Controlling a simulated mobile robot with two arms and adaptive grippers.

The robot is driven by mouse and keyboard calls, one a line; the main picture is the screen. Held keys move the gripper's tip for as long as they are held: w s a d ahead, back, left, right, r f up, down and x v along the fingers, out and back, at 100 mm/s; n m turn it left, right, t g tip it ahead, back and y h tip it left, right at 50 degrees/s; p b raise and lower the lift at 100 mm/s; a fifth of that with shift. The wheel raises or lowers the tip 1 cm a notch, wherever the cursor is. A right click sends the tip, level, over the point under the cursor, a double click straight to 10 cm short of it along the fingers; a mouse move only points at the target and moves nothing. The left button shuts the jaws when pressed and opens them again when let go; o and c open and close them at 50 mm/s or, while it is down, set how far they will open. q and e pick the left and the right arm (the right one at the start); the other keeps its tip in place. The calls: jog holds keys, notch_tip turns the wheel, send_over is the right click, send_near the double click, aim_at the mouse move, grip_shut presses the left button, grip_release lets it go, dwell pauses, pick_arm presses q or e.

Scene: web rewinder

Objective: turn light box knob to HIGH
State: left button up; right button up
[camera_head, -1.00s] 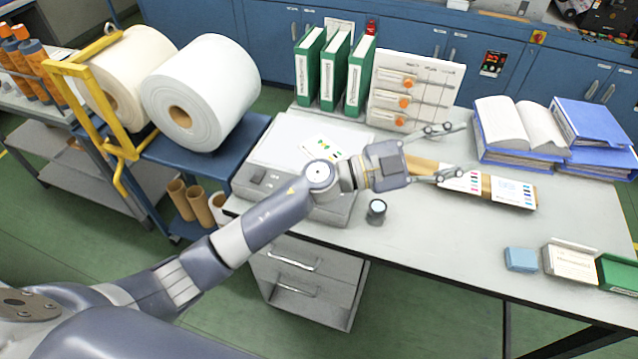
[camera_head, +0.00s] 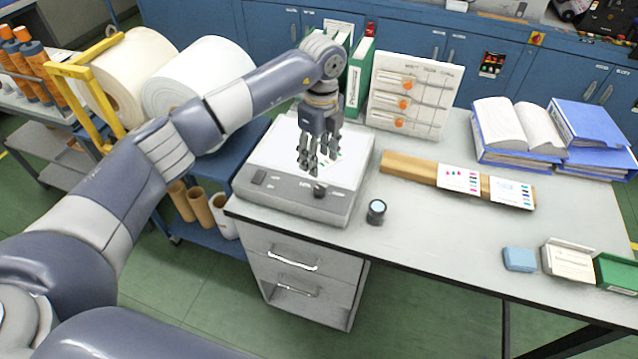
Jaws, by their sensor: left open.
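The light box (camera_head: 345,208) is a grey box with a white lit top, standing at the left end of the table. Its dark round knob (camera_head: 319,191) sits on the front panel, right of centre, among small labels too small to read. A dark rocker switch (camera_head: 259,177) is at the panel's left. My left gripper (camera_head: 316,166) points down over the light box top, open and empty, with its fingertips just behind and above the knob. I cannot tell whether a finger touches it. My right gripper is not in view.
A small dark cylinder (camera_head: 376,212) stands right of the light box. Green binders (camera_head: 359,76) and a sample board (camera_head: 413,95) stand behind. A wooden strip with colour cards (camera_head: 409,168) lies to the right. The table's front middle is clear.

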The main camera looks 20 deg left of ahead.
aim_at(319, 189)
pick_arm(q)
notch_tip(319, 189, down, 9)
jog(key=p, duration=0.2)
jog(key=shift+s+r+p, duration=0.15)
jog(key=shift+r+p, duration=0.05)
jog(key=shift+p, duration=0.2)
jog(key=shift+f, duration=0.75)
jog(key=c, duration=1.1)
